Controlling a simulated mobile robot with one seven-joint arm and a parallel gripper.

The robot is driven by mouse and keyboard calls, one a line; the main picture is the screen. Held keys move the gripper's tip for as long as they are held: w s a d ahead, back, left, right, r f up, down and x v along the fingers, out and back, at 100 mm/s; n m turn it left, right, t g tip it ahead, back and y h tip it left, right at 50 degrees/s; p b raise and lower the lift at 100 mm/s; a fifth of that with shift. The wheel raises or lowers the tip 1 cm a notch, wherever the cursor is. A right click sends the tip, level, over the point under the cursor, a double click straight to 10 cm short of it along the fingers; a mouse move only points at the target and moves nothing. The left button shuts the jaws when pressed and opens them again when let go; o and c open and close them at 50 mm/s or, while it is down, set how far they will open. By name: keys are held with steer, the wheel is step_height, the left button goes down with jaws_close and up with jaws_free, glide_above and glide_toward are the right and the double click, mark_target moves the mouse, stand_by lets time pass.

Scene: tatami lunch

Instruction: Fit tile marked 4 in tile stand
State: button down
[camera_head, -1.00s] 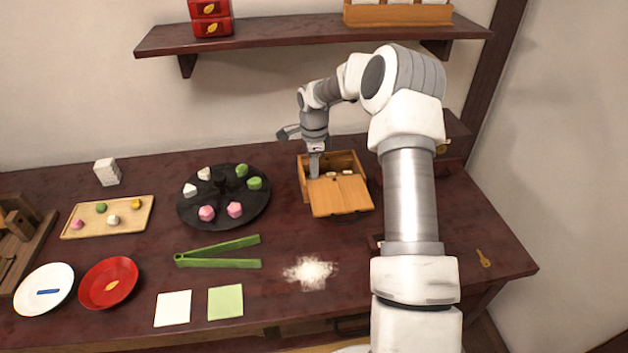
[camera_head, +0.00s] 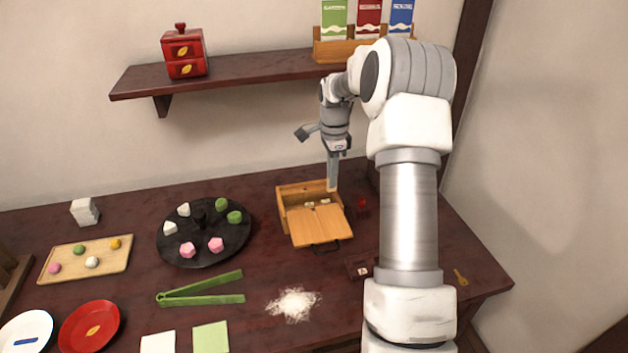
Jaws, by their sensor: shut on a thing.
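An open wooden box (camera_head: 284,213) stands at the back right of the table, its lid (camera_head: 318,229) slid toward the front. A few small pale tiles (camera_head: 311,204) lie in its open part; their marks are too small to read. My gripper (camera_head: 332,187) points down at the box's back right corner, above the open part. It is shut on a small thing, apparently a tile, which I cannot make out. A small dark block with a pale mark (camera_head: 361,270) sits right of the lid, partly beside my arm; I cannot tell whether it is the tile stand.
A black round tray of sweets (camera_head: 181,248) stands left of the box. Green tongs (camera_head: 205,290) and white powder (camera_head: 294,303) lie in front. A shelf (camera_head: 240,68) hangs above. My arm hides much of the right side.

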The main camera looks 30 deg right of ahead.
steer(key=shift+s+d+r, duration=0.25)
steer(key=shift+s+d, duration=0.05)
steer(key=s+a+f+p, duration=0.1)
steer(key=s+f+p, duration=0.1)
steer(key=s, duration=0.7)
steer(key=s+a+f+p, duration=0.1)
steer(key=s+f+p, duration=0.1)
steer(key=s, duration=0.7)
steer(key=shift+a+f+b, duration=0.15)
steer(key=shift+f+b, duration=1.8)
steer(key=shift+f, duration=0.2)
steer(key=shift+f+b, duration=1.05)
steer(key=shift+f, duration=0.25)
steer(key=c, duration=0.8)
jaws_free()
steer(key=shift+r, duration=0.1)
step_height(320, 180, up, 17)
steer(key=p, duration=0.4)
steer(key=shift+r, duration=0.15)
